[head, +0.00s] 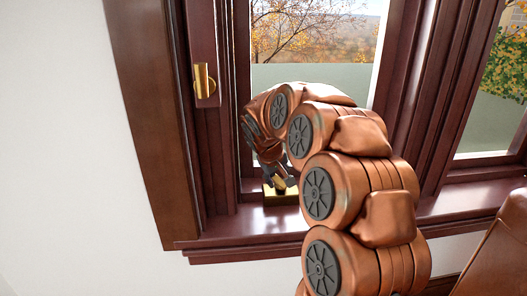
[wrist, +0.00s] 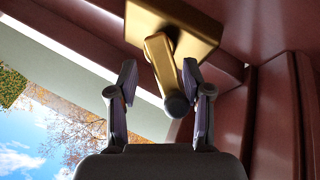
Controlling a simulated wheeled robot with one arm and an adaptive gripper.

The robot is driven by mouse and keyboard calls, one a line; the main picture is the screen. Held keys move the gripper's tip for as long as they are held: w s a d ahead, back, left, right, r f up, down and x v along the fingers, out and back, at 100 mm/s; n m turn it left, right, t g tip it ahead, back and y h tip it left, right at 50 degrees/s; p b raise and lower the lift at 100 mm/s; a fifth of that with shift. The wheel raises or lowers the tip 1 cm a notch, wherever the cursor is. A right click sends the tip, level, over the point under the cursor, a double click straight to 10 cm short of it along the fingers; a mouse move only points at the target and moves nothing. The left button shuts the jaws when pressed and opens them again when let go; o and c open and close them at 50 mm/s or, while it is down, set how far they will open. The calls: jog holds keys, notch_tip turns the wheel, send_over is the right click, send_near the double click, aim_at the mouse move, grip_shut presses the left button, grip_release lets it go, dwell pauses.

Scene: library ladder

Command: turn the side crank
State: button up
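The brass crank has a square base (head: 280,197) on the window sill, mostly hidden behind my arm in the head view. In the wrist view, its gold base (wrist: 196,28) is at the top, and the crank arm (wrist: 160,62) runs down from it to a dark round knob (wrist: 177,105). My gripper (wrist: 159,78) is open, with its two fingers spread on either side of the crank arm and knob. The knob is closer to the right finger; I cannot tell whether they touch. My gripper (head: 280,183) is small and partly hidden in the head view.
A brass latch (head: 203,82) sits on the left of the dark red window frame (head: 212,140). The glossy sill (head: 240,222) runs below the panes. A white wall (head: 70,150) is at left. A brown leather-like piece (head: 500,255) stands at lower right.

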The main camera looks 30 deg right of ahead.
jog(key=shift+s+d+r+m+t+y+b, duration=0.15)
jog(key=shift+d+m+y+b, duration=0.2)
jog(key=shift+m+y+b, duration=0.45)
jog(key=shift+d+f+m+t+y+b, duration=0.15)
jog(key=shift+d+m+y+b, duration=0.3)
jog(key=shift+m+b, duration=0.6)
jog(key=s+a+r+g+y+p, duration=0.1)
jog(key=s+a+r+p, duration=0.6)
jog(key=p, duration=1)
jog(key=s+a+r+y+p, duration=0.2)
jog(key=s+a+r+p, duration=0.6)
jog(key=r+p, duration=0.6)
jog(key=shift+s+a+g+p, duration=0.25)
jog(key=shift+s+g+p, duration=0.15)
jog(key=shift+p, duration=1.7)
